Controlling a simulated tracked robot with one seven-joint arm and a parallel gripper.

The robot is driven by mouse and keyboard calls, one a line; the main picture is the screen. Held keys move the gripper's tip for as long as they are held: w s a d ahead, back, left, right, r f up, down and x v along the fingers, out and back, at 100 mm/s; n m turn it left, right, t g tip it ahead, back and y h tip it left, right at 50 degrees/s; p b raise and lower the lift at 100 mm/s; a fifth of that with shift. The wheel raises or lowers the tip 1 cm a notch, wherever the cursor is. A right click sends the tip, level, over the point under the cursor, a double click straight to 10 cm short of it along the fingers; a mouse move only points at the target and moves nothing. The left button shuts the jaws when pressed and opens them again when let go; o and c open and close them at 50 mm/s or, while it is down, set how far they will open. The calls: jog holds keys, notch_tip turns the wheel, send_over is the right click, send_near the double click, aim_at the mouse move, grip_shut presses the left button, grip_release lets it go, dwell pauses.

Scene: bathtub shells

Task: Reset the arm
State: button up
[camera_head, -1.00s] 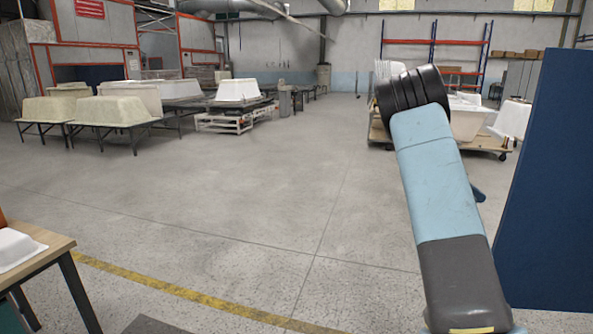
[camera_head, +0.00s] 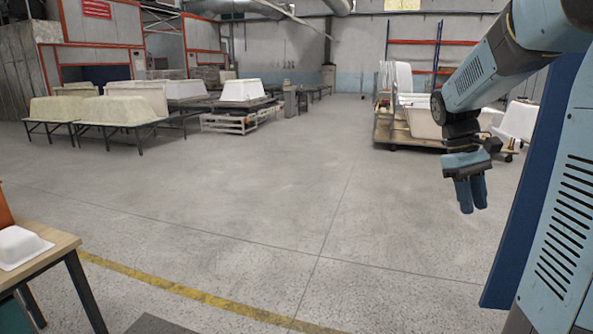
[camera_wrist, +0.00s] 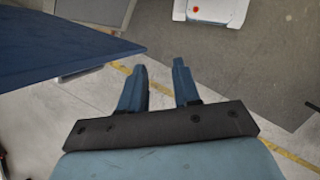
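My gripper (camera_head: 471,195) hangs at the right of the head view, with its fingers pointing down above the open floor. In the wrist view the two blue fingers of my gripper (camera_wrist: 160,85) stand apart with nothing between them. My blue arm bends in from the top right corner of the head view and comes down to the gripper. It hides part of the racks and the cart behind it.
A dark blue panel (camera_head: 508,240) stands close right of my gripper; a blue edge also shows in the wrist view (camera_wrist: 60,48). A wooden table (camera_head: 55,254) with a white shell (camera_head: 18,246) is at lower left. A cart (camera_head: 400,130) holds tubs behind. The middle floor is clear.

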jog(key=s+a+r+m+t+y, duration=0.2)
jog(key=s+a+t, duration=0.7)
jog(key=s+a, duration=0.5)
jog(key=shift+s+a+m+y, duration=0.3)
jog(key=shift+s+m, duration=0.05)
jog(key=shift+m, duration=0.25)
